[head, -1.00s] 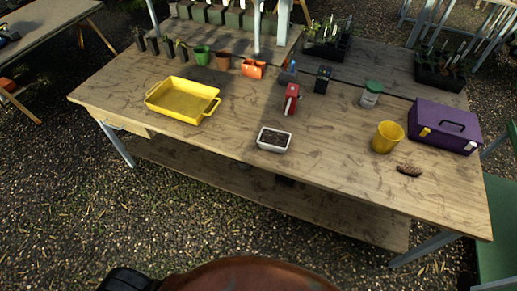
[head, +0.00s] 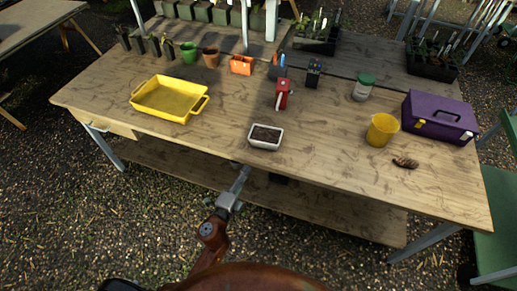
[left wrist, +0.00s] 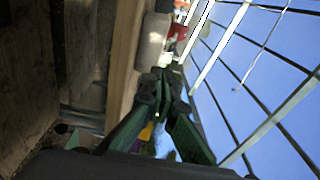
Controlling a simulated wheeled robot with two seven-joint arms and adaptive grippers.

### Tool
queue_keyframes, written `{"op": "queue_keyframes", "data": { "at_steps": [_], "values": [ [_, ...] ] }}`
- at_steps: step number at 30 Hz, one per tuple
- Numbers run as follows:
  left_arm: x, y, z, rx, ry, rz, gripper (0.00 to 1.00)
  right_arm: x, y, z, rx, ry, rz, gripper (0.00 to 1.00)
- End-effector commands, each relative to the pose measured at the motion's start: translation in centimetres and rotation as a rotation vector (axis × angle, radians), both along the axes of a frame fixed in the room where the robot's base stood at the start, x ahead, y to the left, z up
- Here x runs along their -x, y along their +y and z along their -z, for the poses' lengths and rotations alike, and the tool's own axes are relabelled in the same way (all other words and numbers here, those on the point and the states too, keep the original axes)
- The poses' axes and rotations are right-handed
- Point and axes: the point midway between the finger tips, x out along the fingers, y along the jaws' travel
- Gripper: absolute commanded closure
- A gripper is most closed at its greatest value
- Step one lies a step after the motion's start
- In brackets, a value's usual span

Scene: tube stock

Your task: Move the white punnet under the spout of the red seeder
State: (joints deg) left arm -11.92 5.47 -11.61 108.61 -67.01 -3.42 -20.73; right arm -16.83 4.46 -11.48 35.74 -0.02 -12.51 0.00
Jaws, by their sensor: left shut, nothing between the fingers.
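The white punnet (head: 265,144), filled with dark soil, stands upright near the front edge of the wooden table. The red seeder (head: 283,94) stands behind it, slightly to the right and apart from it. My left gripper (head: 240,168) is just off the table's front edge, below and left of the punnet, not touching it. In the left wrist view its fingers (left wrist: 165,80) are shut and empty. The pale punnet (left wrist: 151,42) and the red seeder (left wrist: 177,32) show beyond them. The seeder's spout is too small to make out clearly. My right gripper is out of view.
A yellow tray (head: 168,101) lies on the table (head: 330,150) to the left. A yellow cup (head: 382,132), a pine cone (head: 405,163) and a purple toolbox (head: 438,120) are at the right. The table around the punnet is clear.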

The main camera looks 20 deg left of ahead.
Motion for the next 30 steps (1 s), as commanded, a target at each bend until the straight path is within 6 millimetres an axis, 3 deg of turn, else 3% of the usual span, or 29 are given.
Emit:
{"op": "queue_keyframes", "data": {
  "at_steps": [15,21,30],
  "values": [
    [-10.1,-1.0,0.1,0.002,0.001,0.0,1.0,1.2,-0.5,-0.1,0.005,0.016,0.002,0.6],
    [-12.0,-1.2,0.1,0.003,0.001,-0.001,1.0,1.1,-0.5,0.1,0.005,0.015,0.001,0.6],
    [-12.4,-1.3,0.1,0.004,0.002,-0.001,1.0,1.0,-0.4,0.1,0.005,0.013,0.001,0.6]
  ]
}}
